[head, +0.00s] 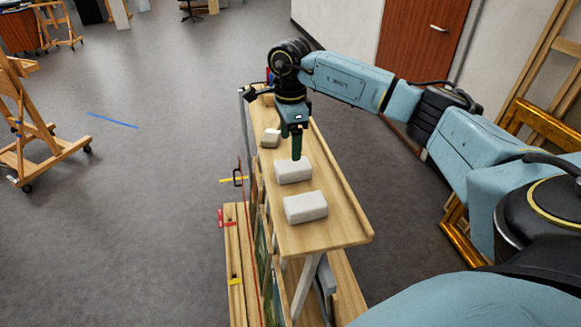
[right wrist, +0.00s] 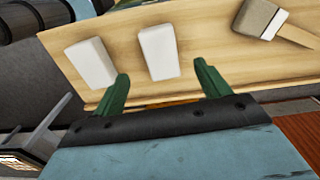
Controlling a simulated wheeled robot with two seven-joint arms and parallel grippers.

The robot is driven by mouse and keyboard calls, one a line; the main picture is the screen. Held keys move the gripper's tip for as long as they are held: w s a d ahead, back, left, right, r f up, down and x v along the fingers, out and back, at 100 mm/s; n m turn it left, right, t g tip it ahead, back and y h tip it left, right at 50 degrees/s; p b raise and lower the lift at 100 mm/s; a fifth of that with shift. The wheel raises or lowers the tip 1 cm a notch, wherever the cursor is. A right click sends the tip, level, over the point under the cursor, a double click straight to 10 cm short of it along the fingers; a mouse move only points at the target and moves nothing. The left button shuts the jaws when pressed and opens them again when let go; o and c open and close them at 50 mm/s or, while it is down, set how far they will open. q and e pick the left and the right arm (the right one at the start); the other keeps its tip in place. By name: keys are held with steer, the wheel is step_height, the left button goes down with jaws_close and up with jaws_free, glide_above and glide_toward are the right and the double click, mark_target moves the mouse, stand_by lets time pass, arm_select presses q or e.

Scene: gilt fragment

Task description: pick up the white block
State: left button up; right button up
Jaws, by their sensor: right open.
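Two white blocks lie on the narrow wooden shelf top (head: 337,222). The middle white block (head: 293,172) also shows in the right wrist view (right wrist: 158,52), where it appears between and beyond the fingertips. The nearer white block (head: 306,208) shows at the left of the right wrist view (right wrist: 91,63). My right gripper (head: 296,156) points down just behind the middle block in the head view. Its green fingers are apart with nothing between them in the right wrist view (right wrist: 163,82). Whether a finger touches the block cannot be told. My left gripper is not in view.
A brush (head: 270,138) lies farther back on the shelf; it shows at the upper right of the right wrist view (right wrist: 260,18). The shelf has a raised edge on its right side. Wooden easels (head: 38,130) and gilt frames (head: 548,128) stand well apart.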

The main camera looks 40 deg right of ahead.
mark_target(293, 164)
step_height(293, 164, down, 3)
steer(key=shift+w+r, duration=0.1)
steer(key=shift+r, duration=0.1)
steer(key=shift+s+d+f+p, duration=0.1)
steer(key=shift+f+p, duration=0.05)
steer(key=shift+f, duration=0.35)
steer(key=shift+s+d+f+p, duration=0.1)
steer(key=shift+f+p, duration=0.05)
steer(key=shift+f, duration=0.35)
step_height(293, 164, down, 3)
steer(key=shift+d+r, duration=0.15)
steer(key=shift+r, duration=0.05)
steer(key=shift+f, duration=0.6)
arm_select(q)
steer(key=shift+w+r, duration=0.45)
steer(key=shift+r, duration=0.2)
arm_select(e)
steer(key=c, duration=1)
